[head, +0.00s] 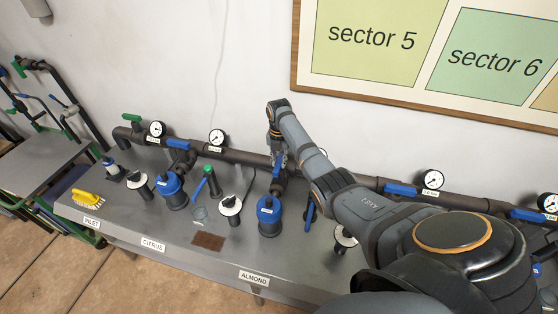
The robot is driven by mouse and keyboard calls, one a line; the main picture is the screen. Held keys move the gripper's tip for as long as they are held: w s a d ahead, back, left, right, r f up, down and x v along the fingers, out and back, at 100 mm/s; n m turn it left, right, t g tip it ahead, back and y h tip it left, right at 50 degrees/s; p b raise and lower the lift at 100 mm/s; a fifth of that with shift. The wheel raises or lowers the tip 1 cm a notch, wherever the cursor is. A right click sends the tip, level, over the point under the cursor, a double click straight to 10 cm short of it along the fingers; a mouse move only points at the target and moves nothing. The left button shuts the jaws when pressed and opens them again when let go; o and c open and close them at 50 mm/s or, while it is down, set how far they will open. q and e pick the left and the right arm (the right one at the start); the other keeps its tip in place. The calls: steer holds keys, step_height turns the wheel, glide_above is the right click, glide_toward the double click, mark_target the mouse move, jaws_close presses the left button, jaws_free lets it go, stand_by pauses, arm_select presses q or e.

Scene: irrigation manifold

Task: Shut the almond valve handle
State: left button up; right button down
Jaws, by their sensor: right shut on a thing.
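The almond valve handle (279,168) is a blue lever on the dark pipe, above the blue canister (269,218) near the ALMOND label (253,278). It points roughly across the pipe rather than along it, partly hidden by my gripper. My right gripper (276,151) reaches down from the end of my right arm and is shut on the handle. Its fingertips are small and partly hidden. My left gripper is not in view.
Other blue handles lie along the pipe, at CITRUS (177,143) and to the right (400,189). Gauges (217,137) stand above the pipe. The bench's front strip is mostly clear.

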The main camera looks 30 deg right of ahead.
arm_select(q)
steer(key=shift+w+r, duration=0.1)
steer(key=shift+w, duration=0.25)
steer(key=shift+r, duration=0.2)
arm_select(e)
steer(key=shift+r, duration=0.1)
steer(key=m+p, duration=0.2)
steer(key=m, duration=0.1)
steer(key=shift+r, duration=0.1)
steer(key=m+p, duration=0.1)
steer(key=m, duration=0.3)
steer(key=shift+p, duration=0.35)
steer(key=m+p, duration=0.1)
steer(key=m, duration=0.2)
steer(key=shift+m, duration=0.3)
steer(key=m+p, duration=0.1)
steer(key=m, duration=0.2)
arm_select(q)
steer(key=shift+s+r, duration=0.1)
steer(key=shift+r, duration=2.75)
arm_select(e)
steer(key=shift+w+m, duration=0.1)
steer(key=shift+m, duration=2)
steer(key=c, duration=1.2)
jaws_free()
